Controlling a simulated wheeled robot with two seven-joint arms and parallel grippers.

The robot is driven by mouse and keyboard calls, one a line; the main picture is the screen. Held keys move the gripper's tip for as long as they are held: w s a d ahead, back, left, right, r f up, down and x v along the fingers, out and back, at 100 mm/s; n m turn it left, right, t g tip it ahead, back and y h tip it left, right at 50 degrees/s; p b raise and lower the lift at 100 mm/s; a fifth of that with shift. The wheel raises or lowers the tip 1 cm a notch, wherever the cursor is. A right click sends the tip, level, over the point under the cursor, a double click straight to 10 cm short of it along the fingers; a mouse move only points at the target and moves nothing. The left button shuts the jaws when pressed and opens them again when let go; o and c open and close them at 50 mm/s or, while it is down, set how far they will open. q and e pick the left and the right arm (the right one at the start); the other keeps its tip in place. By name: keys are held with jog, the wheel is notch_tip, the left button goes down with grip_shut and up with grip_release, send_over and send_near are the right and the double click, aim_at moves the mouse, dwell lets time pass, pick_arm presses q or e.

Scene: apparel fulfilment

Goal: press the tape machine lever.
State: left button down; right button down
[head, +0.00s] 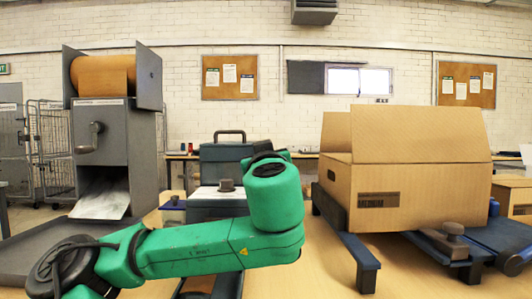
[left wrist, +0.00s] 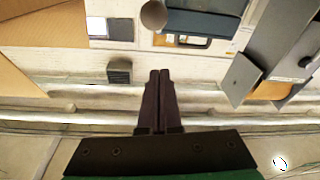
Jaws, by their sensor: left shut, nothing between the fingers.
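The tape machine (head: 222,152) is a blue-grey unit with a dark bar on top, standing at mid-table behind my left arm. A small dark knob (head: 226,185) shows at its front; I cannot tell for sure that it is the lever. In the left wrist view, a round brown-grey knob (left wrist: 153,14) is at the top edge, beside a dark blue-grey body (left wrist: 205,20). My left gripper (left wrist: 160,74) is shut and empty, its tips below that knob in the picture and apart from it. In the head view my left wrist hides the fingers and part of the machine.
An open cardboard box (head: 390,185) stands on a dark stand (head: 361,262) at the right. A grey paper dispenser (head: 102,150) with a crank and brown roll stands at the left. A grey tray (head: 30,255) lies at the front left. Some bare wooden tabletop (head: 315,270) shows in the middle.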

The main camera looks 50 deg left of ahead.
pick_arm(q)
jog(key=v, duration=0.4)
jog(key=shift+r, duration=0.15)
dwell(0.4)
